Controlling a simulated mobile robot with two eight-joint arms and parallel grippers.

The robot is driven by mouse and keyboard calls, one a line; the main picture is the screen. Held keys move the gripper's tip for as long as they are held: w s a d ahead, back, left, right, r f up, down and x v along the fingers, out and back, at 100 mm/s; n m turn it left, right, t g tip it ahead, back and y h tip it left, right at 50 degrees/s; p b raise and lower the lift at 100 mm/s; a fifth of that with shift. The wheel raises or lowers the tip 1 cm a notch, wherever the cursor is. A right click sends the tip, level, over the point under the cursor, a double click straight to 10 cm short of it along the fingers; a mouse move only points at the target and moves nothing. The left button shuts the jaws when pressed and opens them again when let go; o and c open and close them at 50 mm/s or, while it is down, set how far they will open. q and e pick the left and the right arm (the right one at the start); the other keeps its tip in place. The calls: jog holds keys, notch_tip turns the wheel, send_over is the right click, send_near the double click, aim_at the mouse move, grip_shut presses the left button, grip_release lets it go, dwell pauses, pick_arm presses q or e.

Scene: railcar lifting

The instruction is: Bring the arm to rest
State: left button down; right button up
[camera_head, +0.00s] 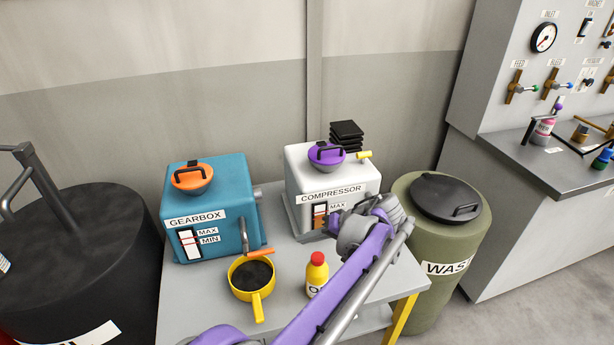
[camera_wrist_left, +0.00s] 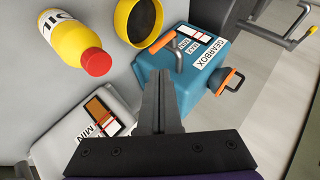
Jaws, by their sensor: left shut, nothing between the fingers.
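My left arm (camera_head: 345,280) is purple and grey and reaches in from the bottom of the head view. Its wrist end is in front of the white compressor (camera_head: 300,178) and hides part of that box's front. In the left wrist view my left gripper (camera_wrist_left: 160,78) is shut and empty, its dark fingers pressed together. The blue gearbox (camera_wrist_left: 206,85) appears beyond them in that view. The fingertips cannot be made out in the head view. My right gripper is not in view.
The table (camera_head: 215,285) also holds a yellow drain pan (camera_head: 258,308) and an oil bottle (camera_head: 317,275). A green waste bin (camera_head: 415,215) stands to the right, a black drum (camera_head: 80,250) to the left. A grey counter (camera_head: 540,165) is at the far right.

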pick_arm(q)
jog(key=s+a+r+m+g+h+p, duration=0.1)
jog(key=s+a+h, duration=0.1)
jog(key=s+a, duration=0.45)
jog(key=s+a+r+h+p, duration=0.1)
jog(key=s+a+h+p, duration=0.15)
jog(key=s+a, duration=0.35)
jog(key=s+a+f+t+h, duration=0.1)
jog(key=s+a+f+h, duration=0.1)
jog(key=s, duration=0.5)
jog(key=s+a+f+t+h+p, duration=0.1)
jog(key=s+a+f+h, duration=0.2)
jog(key=s, duration=0.5)
jog(key=shift+s+t+p, duration=0.3)
jog(key=shift+t, duration=0.1)
jog(key=shift+a, duration=0.1)
